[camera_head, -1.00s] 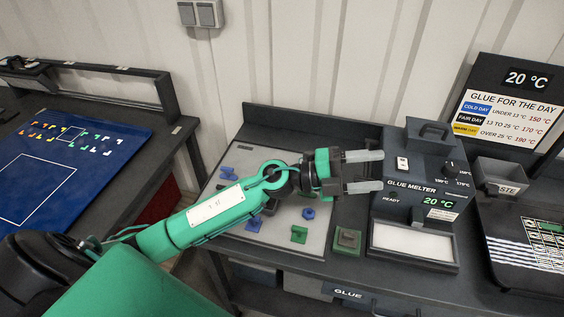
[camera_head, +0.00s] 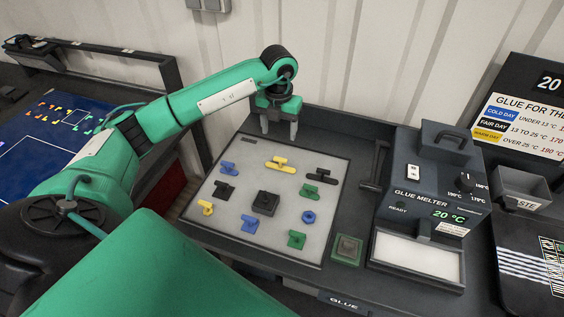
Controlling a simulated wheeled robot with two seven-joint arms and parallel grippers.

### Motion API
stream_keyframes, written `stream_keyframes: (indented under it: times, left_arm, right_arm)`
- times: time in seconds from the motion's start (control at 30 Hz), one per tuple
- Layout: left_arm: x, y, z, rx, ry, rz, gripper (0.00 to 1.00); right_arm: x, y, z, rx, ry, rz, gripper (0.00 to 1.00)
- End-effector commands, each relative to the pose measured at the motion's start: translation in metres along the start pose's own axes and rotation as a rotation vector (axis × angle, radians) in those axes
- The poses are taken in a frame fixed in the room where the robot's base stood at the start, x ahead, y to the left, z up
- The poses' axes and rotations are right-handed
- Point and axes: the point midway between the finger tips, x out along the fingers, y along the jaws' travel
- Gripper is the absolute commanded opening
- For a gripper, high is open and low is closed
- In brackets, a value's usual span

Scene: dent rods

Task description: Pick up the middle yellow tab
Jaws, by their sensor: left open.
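Two yellow tabs show on the pale board (camera_head: 330,165). One yellow tab (camera_head: 281,163) is long and lies near the back middle. The other yellow tab (camera_head: 206,207) is smaller and lies at the left edge. I cannot tell which of them is the middle one by name. My left gripper (camera_head: 279,134) points down with its two grey fingers apart and empty. It shows just beyond the board's back edge, behind the long yellow tab and apart from it. My right gripper is not in view.
Blue, black and green pieces lie spread on the board, with a dark block (camera_head: 264,203) at its centre. A small green pad (camera_head: 347,249) and the glue melter (camera_head: 425,200) stand to the right. A blue mat (camera_head: 30,160) lies on the left table.

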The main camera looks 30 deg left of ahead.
Motion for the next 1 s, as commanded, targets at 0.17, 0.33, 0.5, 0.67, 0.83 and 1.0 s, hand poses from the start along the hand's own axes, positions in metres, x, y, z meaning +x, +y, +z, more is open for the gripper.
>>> stream_keyframes:
  times: [0.17, 0.33, 0.5, 0.67, 0.83, 1.0]
  left_arm:
    - [0.036, -0.001, -0.002, 0.001, 0.008, -0.001, 0.64]
    - [0.062, -0.002, -0.002, 0.002, 0.004, -0.003, 0.64]
    - [0.073, -0.002, -0.002, 0.003, 0.003, -0.004, 0.64]
    - [0.087, -0.004, -0.003, 0.005, 0.006, -0.004, 0.64]
    - [0.111, -0.005, -0.003, 0.003, 0.006, -0.004, 0.64]
    - [0.124, -0.004, -0.003, 0.004, 0.002, -0.004, 0.64]
  right_arm:
    - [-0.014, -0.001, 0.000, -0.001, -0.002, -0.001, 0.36]
    - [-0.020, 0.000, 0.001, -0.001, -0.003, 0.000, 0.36]
    - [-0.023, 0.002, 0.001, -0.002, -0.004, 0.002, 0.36]
    - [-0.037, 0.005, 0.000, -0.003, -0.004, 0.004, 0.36]
    - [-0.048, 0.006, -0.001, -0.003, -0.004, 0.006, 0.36]
    - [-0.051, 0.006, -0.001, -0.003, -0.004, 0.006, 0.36]
